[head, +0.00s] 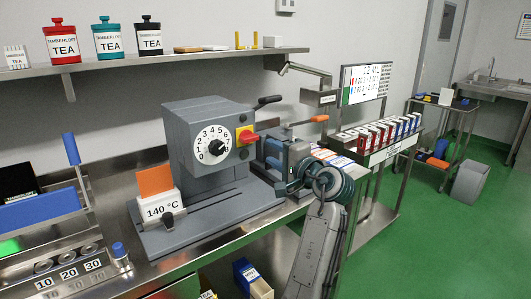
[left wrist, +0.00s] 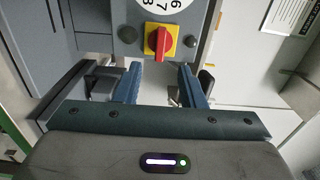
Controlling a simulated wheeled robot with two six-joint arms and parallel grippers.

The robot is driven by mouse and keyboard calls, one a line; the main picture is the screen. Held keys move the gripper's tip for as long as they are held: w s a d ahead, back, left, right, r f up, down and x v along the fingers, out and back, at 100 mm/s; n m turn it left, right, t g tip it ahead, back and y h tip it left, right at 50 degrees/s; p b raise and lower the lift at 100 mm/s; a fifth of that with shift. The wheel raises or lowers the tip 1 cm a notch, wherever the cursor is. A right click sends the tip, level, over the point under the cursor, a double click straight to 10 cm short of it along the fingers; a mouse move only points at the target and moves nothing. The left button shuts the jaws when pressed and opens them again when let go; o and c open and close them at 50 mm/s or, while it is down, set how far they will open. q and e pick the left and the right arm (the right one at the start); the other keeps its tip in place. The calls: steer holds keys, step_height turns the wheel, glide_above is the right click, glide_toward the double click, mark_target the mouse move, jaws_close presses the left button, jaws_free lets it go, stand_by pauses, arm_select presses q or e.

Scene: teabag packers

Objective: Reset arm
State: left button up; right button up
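My left gripper (head: 270,155) is in front of the right side of the grey sealing machine (head: 200,128), partly seen from behind in the head view. In the left wrist view the left gripper (left wrist: 161,78) has its two blue fingers apart, with nothing between them. The machine's red knob on a yellow plate (left wrist: 161,40) shows just beyond the fingertips, apart from them as far as I can tell. The knob (head: 246,136) also shows in the head view, right of the white numbered dial (head: 213,144). My right gripper is in neither view.
A rack of coloured boxes (head: 378,138) is right of my left arm. Tea tins (head: 107,38) stand on the wall shelf (head: 150,62).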

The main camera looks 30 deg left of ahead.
arm_select(q)
steer(key=shift+s+d, duration=0.2)
steer(key=shift+d, duration=0.15)
steer(key=shift+f, duration=0.1)
